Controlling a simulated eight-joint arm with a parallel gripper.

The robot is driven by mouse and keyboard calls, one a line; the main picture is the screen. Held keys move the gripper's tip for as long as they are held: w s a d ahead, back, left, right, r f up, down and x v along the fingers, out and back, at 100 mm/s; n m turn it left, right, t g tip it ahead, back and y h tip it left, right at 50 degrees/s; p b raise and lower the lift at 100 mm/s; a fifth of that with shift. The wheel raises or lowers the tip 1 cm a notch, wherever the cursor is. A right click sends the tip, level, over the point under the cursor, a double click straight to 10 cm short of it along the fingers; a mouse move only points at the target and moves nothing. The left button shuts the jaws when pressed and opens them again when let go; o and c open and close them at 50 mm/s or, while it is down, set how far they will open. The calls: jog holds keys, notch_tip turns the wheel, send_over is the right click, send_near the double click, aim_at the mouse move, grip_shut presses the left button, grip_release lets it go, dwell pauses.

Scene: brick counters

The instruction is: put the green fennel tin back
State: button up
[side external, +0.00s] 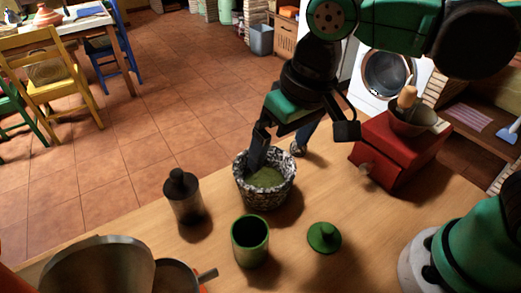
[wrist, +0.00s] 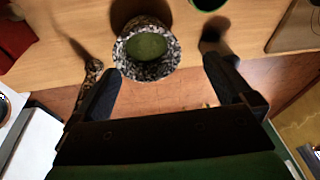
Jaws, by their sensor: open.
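The green tin (side external: 250,243) stands upright and uncovered on the wooden counter. In the wrist view only a bit of the tin's green rim (wrist: 207,3) shows at the top edge. My gripper (side external: 301,146) is open and empty, above and behind a speckled bowl (side external: 264,196) of green powder. One finger overlaps the bowl's back rim; I cannot tell whether they touch. The bowl (wrist: 148,68) also shows between my fingers (wrist: 163,83) in the wrist view.
A dark bottle (side external: 184,202) stands left of the bowl. A speckled upright piece (side external: 298,149) stands behind it. A red grinder (side external: 402,150) is at the right. A metal pan (side external: 95,270) fills the front left. Bare counter (side external: 140,235) shows left of the bottle.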

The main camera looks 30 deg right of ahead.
jog(key=w+d+f+m+t+h, duration=0.1)
jog(key=d+t, duration=0.4)
jog(key=d, duration=0.9)
